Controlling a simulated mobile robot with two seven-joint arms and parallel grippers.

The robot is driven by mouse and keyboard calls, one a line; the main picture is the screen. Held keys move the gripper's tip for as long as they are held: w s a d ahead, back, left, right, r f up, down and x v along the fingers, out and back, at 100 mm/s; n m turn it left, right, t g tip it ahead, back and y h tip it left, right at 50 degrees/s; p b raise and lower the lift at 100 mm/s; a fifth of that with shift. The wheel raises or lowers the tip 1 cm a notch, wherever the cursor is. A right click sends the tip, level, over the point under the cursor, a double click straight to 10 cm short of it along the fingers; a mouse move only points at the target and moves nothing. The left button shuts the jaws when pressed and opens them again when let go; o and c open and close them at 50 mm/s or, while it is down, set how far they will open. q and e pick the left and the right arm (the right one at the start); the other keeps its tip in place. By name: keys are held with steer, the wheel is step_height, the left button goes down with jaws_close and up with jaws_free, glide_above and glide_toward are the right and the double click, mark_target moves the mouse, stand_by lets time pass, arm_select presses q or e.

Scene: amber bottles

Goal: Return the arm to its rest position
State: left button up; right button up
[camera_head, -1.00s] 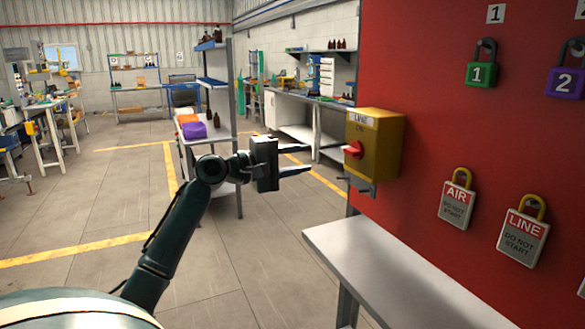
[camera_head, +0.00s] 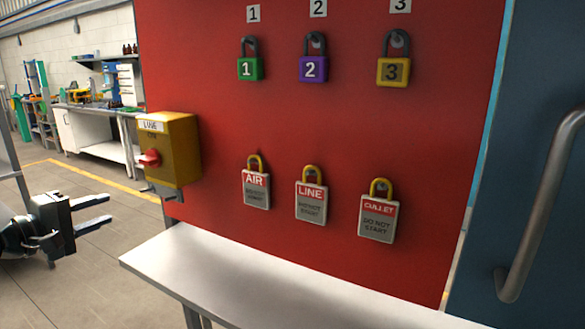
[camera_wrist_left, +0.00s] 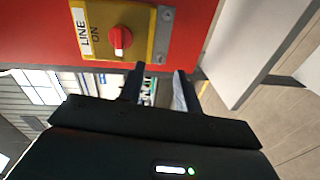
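My left gripper (camera_head: 92,213) is at the left of the head view, left of and below the yellow LINE switch box (camera_head: 172,150). Its two fingers are apart with nothing between them. The box has a red knob (camera_head: 149,158) and hangs on the left part of the red board (camera_head: 225,130). In the left wrist view the open fingers (camera_wrist_left: 158,84) point toward the box (camera_wrist_left: 140,45), apart from it. The label there reads LINE ON. My right gripper is in neither view.
Green (camera_head: 250,68), purple (camera_head: 313,68) and yellow (camera_head: 393,71) padlocks hang in the board's upper row. AIR (camera_head: 256,190), LINE (camera_head: 311,203) and CULLET (camera_head: 378,218) tags hang below. A white shelf (camera_head: 260,275) juts out beneath. A blue door with a handle (camera_head: 535,220) is at right.

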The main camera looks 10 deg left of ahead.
arm_select(q)
steer(key=s+d+f+m+g+y, duration=0.1)
steer(key=s+d+f+m, duration=0.2)
steer(key=f, duration=0.7)
steer(key=s+d+f+m+g+y, duration=0.1)
steer(key=s+d+f+m+g, duration=0.1)
steer(key=d+f, duration=0.55)
steer(key=s+d+f+m+g+y, duration=0.1)
steer(key=s+d+f+m, duration=0.15)
steer(key=f, duration=0.85)
steer(key=s+d+f+m, duration=0.4)
steer(key=s+d, duration=0.4)
steer(key=s+d+f+m+g, duration=0.1)
steer(key=s+d+f+m, duration=0.3)
steer(key=s+d, duration=0.4)
steer(key=shift+s+d+f, duration=0.3)
steer(key=shift+s+d, duration=0.05)
steer(key=shift+d, duration=0.2)
steer(key=shift+m, duration=0.25)
